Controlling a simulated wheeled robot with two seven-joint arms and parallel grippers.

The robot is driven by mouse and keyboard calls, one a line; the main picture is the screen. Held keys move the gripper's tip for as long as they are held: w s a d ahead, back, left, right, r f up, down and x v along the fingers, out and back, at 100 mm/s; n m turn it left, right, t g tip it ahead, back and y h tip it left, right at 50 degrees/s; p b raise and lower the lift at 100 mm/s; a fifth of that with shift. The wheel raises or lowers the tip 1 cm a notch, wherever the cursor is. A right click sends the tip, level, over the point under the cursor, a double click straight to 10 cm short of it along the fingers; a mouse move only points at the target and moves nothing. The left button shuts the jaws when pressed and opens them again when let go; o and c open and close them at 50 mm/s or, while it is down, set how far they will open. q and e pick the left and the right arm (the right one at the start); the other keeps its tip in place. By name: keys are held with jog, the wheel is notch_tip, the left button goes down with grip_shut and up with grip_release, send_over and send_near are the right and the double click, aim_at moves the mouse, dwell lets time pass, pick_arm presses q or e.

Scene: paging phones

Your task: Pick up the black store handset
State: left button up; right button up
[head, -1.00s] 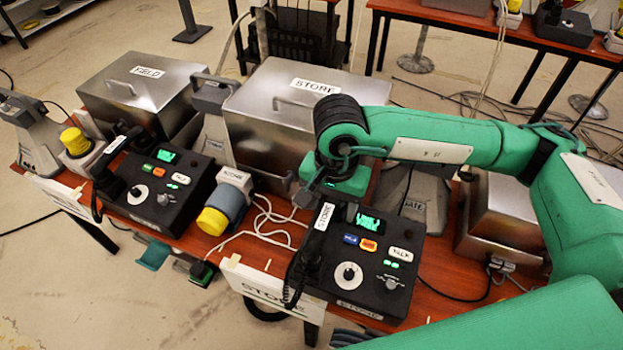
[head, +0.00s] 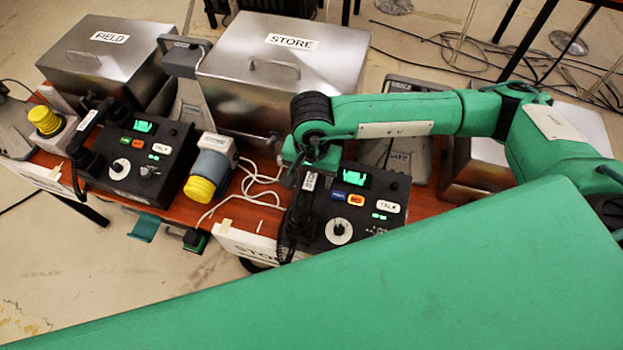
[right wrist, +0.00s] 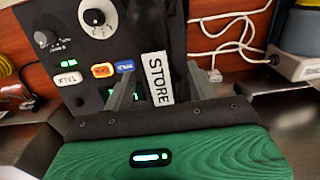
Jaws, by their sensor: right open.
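The black store handset (head: 297,215) lies along the left side of the black store phone (head: 362,205), with a white STORE label on its far end. In the right wrist view the handset (right wrist: 158,78) stands between the two grey fingers of my right gripper (right wrist: 163,86). That gripper (head: 312,165) is open at the labelled end, one finger on each side. I cannot tell whether either finger touches the handset. The handset appears to rest on the phone. My left gripper is not in view.
The field phone (head: 138,165) with its own black handset stands to the left. A grey-blue lamp with a yellow cap (head: 208,170) stands between the phones. A metal STORE box (head: 285,75) is behind. White cables lie on the red-brown table (head: 243,205).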

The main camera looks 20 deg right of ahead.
aim_at(311, 184)
notch_tip(311, 184, down, 3)
jog(key=shift+f+p, duration=0.2)
jog(key=shift+p, duration=0.25)
jog(key=shift+f, duration=0.2)
jog(key=c, duration=1.2)
jog(key=shift+r, duration=0.1)
